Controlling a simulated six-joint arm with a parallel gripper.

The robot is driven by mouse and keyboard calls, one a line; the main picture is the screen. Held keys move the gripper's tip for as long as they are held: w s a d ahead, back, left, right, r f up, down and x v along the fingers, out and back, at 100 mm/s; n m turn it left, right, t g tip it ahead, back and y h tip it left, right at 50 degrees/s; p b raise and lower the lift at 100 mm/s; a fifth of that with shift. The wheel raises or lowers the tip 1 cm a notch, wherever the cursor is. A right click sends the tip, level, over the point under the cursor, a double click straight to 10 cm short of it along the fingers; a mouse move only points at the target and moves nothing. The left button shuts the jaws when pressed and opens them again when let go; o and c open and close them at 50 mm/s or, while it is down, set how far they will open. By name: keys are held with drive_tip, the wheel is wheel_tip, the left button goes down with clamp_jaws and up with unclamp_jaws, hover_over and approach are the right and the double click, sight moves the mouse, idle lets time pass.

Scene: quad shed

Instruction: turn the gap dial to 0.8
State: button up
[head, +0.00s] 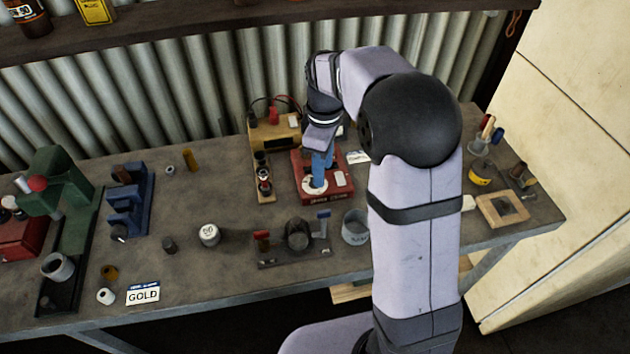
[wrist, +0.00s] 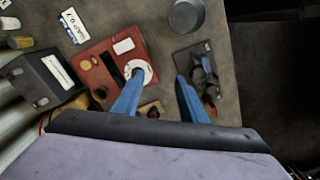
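The gap dial (head: 309,187) is a pale round disc on the front of a red box (head: 341,192), which sits on the bench. In the wrist view the dial (wrist: 149,75) lies at the right end of the red box (wrist: 88,58). My gripper (head: 318,184) points down over the dial. In the wrist view its two blue fingers (wrist: 160,77) stand well apart with nothing held between them. The left fingertip overlaps the dial; I cannot tell if it touches. The right fingertip is off the box's side. The dial's centre is hidden and its markings are too small to read.
A wooden-topped unit (head: 272,135) stands behind left of the box. A dark stand with a round part (head: 298,236) and a grey cup (head: 355,232) are in front. A narrow rack (head: 263,180) is close on the left.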

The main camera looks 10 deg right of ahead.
drive_tip(key=w+n, duration=0.1)
drive_tip(key=w, duration=0.1)
drive_tip(key=w+f+n+b, duration=0.1)
drive_tip(key=w+n, duration=0.1)
drive_tip(key=w+f+n, duration=0.1)
drive_tip(key=w, duration=0.1)
drive_tip(key=shift+w+a+f+b, duration=0.15)
drive_tip(key=shift+a+b, duration=0.15)
drive_tip(key=shift+b, duration=0.1)
drive_tip(key=shift+f+p, duration=1.25)
drive_tip(key=shift+f, duration=2.4)
drive_tip(key=shift+c, duration=0.6)
clamp_jaws()
